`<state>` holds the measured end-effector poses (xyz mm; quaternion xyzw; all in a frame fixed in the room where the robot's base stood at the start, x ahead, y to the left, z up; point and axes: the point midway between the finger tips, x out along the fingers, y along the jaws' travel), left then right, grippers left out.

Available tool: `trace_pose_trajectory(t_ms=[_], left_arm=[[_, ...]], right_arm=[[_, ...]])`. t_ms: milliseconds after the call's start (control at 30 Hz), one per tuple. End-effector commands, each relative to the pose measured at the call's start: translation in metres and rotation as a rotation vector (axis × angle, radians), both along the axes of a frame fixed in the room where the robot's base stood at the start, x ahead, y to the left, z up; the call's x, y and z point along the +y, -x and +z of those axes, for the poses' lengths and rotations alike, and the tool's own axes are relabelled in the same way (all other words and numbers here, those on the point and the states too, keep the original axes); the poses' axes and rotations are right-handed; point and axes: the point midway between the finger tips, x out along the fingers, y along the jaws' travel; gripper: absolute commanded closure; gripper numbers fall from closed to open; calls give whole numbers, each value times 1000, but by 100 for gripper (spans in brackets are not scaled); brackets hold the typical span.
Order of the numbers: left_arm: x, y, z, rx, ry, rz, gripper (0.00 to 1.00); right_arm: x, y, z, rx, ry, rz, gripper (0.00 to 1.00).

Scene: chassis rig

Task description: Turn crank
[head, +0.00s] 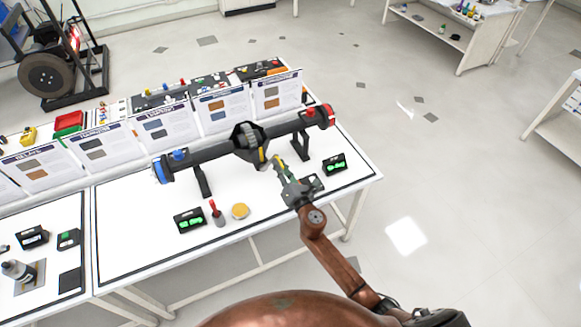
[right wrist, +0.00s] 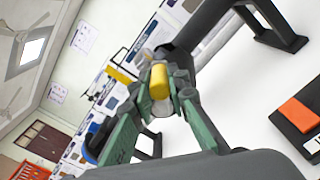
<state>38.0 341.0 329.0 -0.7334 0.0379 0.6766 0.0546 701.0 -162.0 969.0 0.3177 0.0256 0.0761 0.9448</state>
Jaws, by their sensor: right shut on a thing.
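The chassis rig (head: 210,150) is a long dark axle on black stands on the white table, with a round housing in the middle. A blue part shows at its left end and a red part at its right end. My right gripper (head: 279,164) reaches the front of the middle housing. In the right wrist view, its green fingers (right wrist: 162,95) are closed around a yellow crank handle (right wrist: 160,81). The rest of the crank is mostly hidden behind the fingers. My left gripper is in neither view.
Black boxes with green displays stand at the front (head: 190,219) and right (head: 334,164) of the table. A red-handled tool (head: 216,211) and a yellow disc (head: 240,211) stand near the front box. Poster panels (head: 164,127) line the back.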

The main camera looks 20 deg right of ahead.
Motion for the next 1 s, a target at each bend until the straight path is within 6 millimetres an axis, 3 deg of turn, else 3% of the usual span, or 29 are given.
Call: trace_pose_trajectory(t_ms=[300, 833, 867, 1000], left_arm=[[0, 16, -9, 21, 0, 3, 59], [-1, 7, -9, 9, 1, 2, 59], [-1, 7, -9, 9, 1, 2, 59], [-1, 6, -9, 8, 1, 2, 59]], right_arm=[[-1, -2, -6, 19, -118, 5, 100], [-3, -1, -7, 23, -141, 5, 100], [-3, -1, -7, 23, -141, 5, 84], [-3, -1, -7, 23, -140, 4, 75]])
